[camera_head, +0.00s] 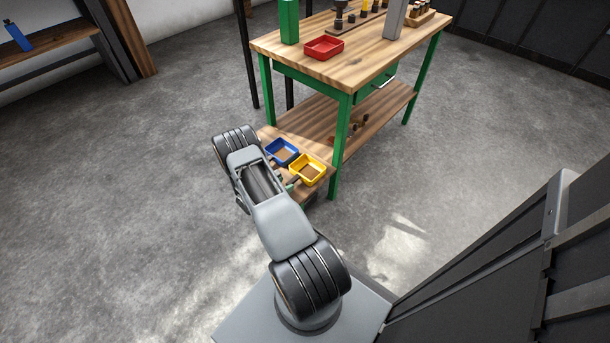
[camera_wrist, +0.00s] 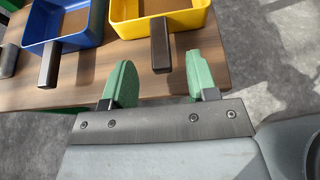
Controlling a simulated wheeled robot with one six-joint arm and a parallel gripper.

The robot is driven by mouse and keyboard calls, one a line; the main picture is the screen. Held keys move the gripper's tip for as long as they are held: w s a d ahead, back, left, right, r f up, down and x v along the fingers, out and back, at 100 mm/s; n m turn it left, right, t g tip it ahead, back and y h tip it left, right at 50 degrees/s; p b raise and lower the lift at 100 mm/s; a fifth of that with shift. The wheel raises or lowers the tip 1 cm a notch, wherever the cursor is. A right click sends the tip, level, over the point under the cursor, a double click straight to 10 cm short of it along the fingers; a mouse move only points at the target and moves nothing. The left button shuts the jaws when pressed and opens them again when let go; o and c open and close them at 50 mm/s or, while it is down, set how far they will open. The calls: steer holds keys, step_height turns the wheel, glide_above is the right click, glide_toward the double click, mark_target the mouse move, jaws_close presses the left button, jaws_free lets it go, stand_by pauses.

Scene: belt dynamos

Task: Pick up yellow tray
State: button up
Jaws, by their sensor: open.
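The yellow tray (camera_head: 317,181) sits on a small low wooden table beside the blue tray (camera_head: 270,148). In the wrist view, the yellow tray (camera_wrist: 190,22) is at the top with a brown bottom, and its dark handle (camera_wrist: 160,46) points toward me. My gripper (camera_wrist: 160,66) is open, its two green fingers apart. The handle's end appears between the fingertips, and the fingers do not touch it. In the head view, my gripper (camera_head: 290,185) is just left of the yellow tray and partly hidden by my arm.
The blue tray (camera_wrist: 35,38) with its own handle is close on the left. A green-legged workbench (camera_head: 345,75) stands just behind, with a red tray (camera_head: 324,54) on top; its near leg is close to the yellow tray. Grey floor (camera_head: 130,220) is clear to the left.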

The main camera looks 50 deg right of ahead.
mark_target(291, 181)
steer(key=shift+b+x, duration=1.15)
steer(key=shift+x, duration=1.7)
steer(key=shift+c, duration=0.5)
jaws_close()
